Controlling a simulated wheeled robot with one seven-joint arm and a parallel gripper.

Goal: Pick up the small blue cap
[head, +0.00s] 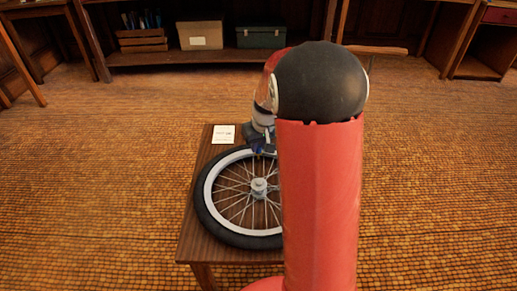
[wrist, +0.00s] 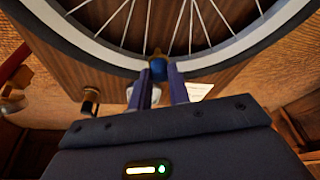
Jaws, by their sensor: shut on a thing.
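The small blue cap (wrist: 158,70) is between the fingertips of my gripper (wrist: 160,76) in the wrist view, right at the rim of a spoked wheel (wrist: 85,48). My gripper is shut on the cap. A small brass-coloured piece shows just beyond the cap. In the head view my gripper (head: 262,150) is at the far edge of the wheel (head: 212,222), partly behind my red arm. The cap cannot be made out clearly there. I cannot tell whether the cap touches the wheel or the table.
The wheel lies flat on a small wooden table (head: 192,243); my arm hides the table's right part. A white card (head: 223,134) lies at its far left corner. Shelves with a cardboard box (head: 200,36) and a green box (head: 261,36) stand behind. The floor around is clear.

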